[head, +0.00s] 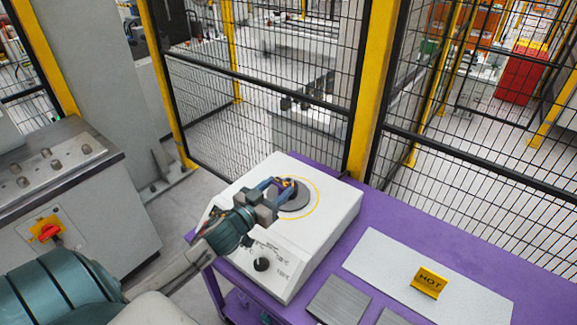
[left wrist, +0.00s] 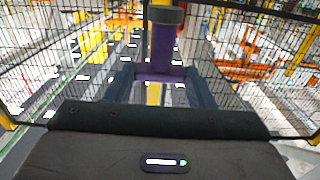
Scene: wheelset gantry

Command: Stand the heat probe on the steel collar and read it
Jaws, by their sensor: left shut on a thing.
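My left gripper (head: 283,184) comes in from the left over the white heater box and is shut on a small purple piece, the heat probe (head: 289,184). In the left wrist view the probe (left wrist: 166,48) shows as a purple cylinder with a dark grey end, between the fingers. A grey round disc, seemingly the steel collar (head: 298,204), lies inside a yellow ring on the white box (head: 330,195). The gripper partly covers it. I cannot tell whether the probe touches it. No reading is legible. My right gripper is not in view.
The box stands on a purple bench (head: 390,218) and has a black knob (head: 261,264) in front. To its right lie a pale board (head: 385,262) with a yellow HOT sign (head: 429,283) and grey plates (head: 339,301). A mesh fence (head: 262,105) stands behind.

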